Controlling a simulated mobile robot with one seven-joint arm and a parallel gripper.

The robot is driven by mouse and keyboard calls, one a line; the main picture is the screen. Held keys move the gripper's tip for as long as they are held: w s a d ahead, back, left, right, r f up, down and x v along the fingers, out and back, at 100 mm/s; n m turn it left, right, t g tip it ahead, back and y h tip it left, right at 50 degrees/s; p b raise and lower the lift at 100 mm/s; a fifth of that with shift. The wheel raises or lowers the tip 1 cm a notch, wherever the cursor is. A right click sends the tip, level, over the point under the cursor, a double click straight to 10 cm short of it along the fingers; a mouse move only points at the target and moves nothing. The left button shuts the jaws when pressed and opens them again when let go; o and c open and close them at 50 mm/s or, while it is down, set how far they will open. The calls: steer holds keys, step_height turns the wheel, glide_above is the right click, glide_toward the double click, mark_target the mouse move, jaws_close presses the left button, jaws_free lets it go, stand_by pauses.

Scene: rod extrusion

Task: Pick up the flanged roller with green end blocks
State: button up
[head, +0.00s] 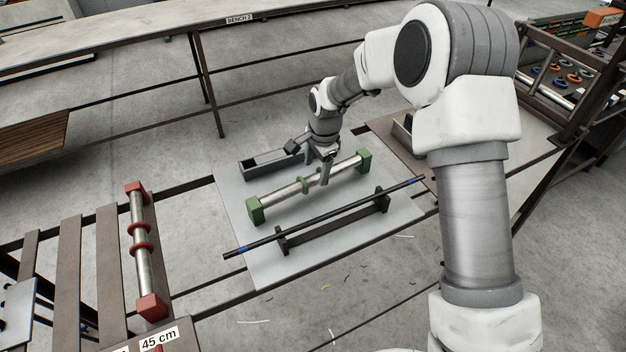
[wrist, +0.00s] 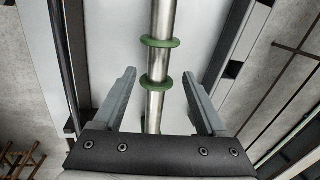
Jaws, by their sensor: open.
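The flanged roller with green end blocks (head: 285,194) lies across the light grey plate (head: 238,213) in the head view. It is a silver rod with a green block at each end and green flanges near its middle. In the wrist view the roller (wrist: 157,105) runs between the two open fingers of my gripper (wrist: 161,95), with space on both sides. Two green flanges show there, one near fingertip level and one beyond.
A thin black rod (head: 345,210) with blue marks rests on a dark stand in front of the roller. A dark grey tray (head: 263,165) lies behind it. A similar roller with red end blocks (head: 140,238) lies on a slatted rack at left.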

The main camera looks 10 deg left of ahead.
mark_target(314, 177)
steer(key=shift+w+a+f+p, duration=0.15)
steer(key=shift+f+p, duration=0.1)
steer(key=shift+f, duration=0.7)
steer(key=shift+a+f+p, duration=0.15)
steer(key=shift+f+p, duration=0.1)
steer(key=shift+f, duration=0.65)
steer(key=shift+w+a+f+p, duration=0.15)
steer(key=shift+f+p, duration=0.1)
steer(key=shift+f, duration=0.7)
steer(key=shift+s, duration=0.1)
jaws_close()
steer(key=shift+r, duration=0.1)
